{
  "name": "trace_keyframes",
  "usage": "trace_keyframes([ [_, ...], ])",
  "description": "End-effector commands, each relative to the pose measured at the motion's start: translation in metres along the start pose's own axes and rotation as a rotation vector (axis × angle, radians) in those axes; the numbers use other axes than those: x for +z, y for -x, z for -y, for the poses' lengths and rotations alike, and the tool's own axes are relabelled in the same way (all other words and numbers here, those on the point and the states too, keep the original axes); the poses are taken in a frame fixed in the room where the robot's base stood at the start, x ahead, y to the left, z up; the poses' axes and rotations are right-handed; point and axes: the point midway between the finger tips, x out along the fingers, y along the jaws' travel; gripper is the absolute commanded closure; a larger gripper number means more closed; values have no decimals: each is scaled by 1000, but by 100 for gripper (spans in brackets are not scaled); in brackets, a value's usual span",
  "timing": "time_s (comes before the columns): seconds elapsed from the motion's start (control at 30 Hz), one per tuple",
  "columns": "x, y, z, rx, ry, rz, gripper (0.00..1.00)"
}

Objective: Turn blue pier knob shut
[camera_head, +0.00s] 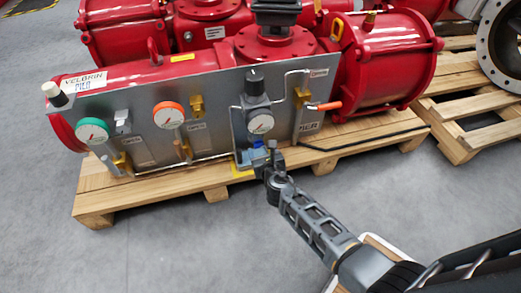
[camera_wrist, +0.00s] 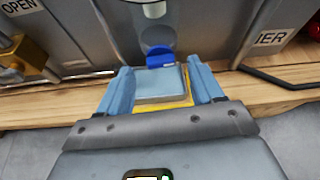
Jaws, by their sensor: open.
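The blue knob (camera_wrist: 160,57) hangs at the bottom of a grey cylindrical bowl, in front of the grey panel. In the wrist view it lies between and just beyond the fingertips of my gripper (camera_wrist: 161,76). The two light-blue fingers are apart, one on each side, with a visible gap from the knob. In the head view a small blue spot (camera_head: 272,144), seemingly the knob, shows beside my gripper (camera_head: 254,157), low in front of the panel under the regulator gauge (camera_head: 260,123). I cannot tell the knob's turned position.
The red actuator (camera_head: 385,65) and its grey panel (camera_head: 225,92) stand on a wooden pallet (camera_head: 150,187). An orange lever (camera_head: 328,106) and brass fittings stick out from the panel. Grey floor is clear in front.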

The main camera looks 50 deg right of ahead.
Motion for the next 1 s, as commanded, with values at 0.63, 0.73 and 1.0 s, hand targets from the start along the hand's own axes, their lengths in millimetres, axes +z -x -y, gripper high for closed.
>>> trace_keyframes([
  [0.63, 0, -30, 0, 2, -2, 0, 41],
  [0.73, 0, -30, 0, 2, -2, 0, 50],
  [1.0, 0, -29, 0, 1, -2, -1, 76],
])
